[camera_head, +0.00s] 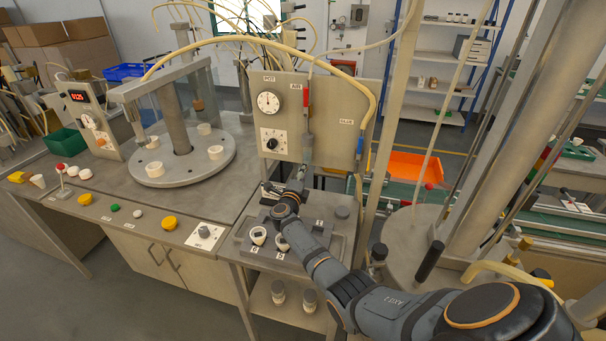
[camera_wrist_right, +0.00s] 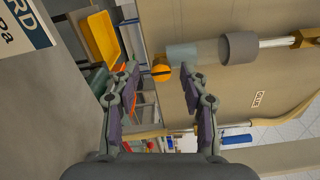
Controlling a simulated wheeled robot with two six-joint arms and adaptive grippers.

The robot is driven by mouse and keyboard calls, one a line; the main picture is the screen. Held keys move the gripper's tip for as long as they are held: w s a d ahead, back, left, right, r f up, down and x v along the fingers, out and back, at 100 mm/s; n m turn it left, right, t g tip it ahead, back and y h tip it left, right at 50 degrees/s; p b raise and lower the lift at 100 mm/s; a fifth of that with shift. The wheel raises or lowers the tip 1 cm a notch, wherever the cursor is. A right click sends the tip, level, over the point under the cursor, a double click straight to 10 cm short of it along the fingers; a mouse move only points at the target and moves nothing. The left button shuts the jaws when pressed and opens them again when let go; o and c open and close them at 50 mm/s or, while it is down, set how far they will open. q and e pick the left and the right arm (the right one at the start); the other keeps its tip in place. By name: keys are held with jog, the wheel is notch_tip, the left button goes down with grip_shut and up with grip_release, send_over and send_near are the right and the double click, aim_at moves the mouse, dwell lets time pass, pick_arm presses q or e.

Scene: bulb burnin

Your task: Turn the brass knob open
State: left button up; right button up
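The brass knob (camera_wrist_right: 161,72) is a small orange-gold piece with a dark slot, seen in the right wrist view at the end of a clear cylinder (camera_wrist_right: 183,55). My right gripper (camera_wrist_right: 160,88) is open, with one finger on each side of the knob's line and nothing between them. The knob looks just beyond the fingertips; contact is not visible. In the head view my right gripper (camera_head: 299,177) is below the grey cylinder (camera_head: 308,147) on the panel front, and I cannot make out the knob there. My left gripper is not in view.
The beige panel (camera_head: 332,92) carries a dial (camera_head: 268,103), a red valve handle (camera_head: 306,97) and a hose. Below my right arm a grey plate (camera_head: 238,246) holds small white cups (camera_head: 258,236). A round glass-walled station (camera_head: 226,170) stands left. An orange bin (camera_head: 406,168) lies behind.

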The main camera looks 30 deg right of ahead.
jog(key=v, duration=1.2)
dwell(0.3)
